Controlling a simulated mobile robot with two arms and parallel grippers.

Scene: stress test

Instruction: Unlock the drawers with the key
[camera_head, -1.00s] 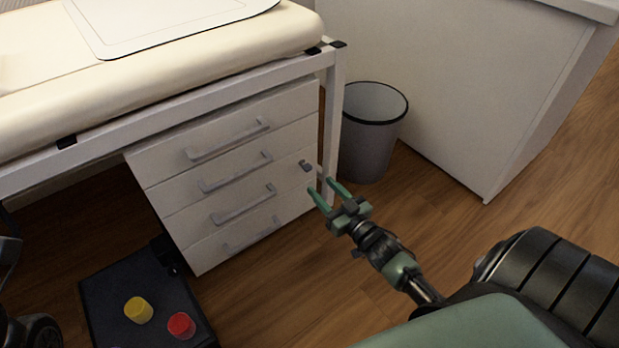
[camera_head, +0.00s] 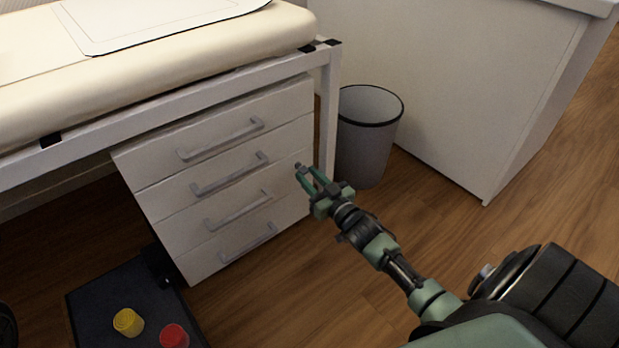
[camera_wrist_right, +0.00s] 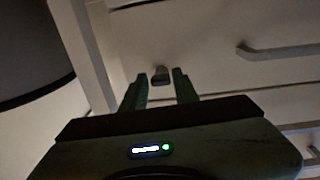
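The white drawer unit (camera_head: 225,180) stands under the padded table, with four grey handles down its front. The small grey key (camera_head: 299,166) sticks out near its right front edge, and it also shows in the right wrist view (camera_wrist_right: 160,75). My right gripper (camera_head: 306,170) is at the key. In the right wrist view its green fingers (camera_wrist_right: 161,80) are apart, one on each side of the key, with gaps visible between fingers and key. The fingers partly hide the key in the head view. My left gripper is not in view.
A white table leg (camera_head: 328,135) stands right of the drawers, with a grey waste bin (camera_head: 365,150) just beyond. A dark platform (camera_head: 95,300) at lower left carries a yellow (camera_head: 128,321) and a red (camera_head: 174,336) cylinder. Floor to the right is clear.

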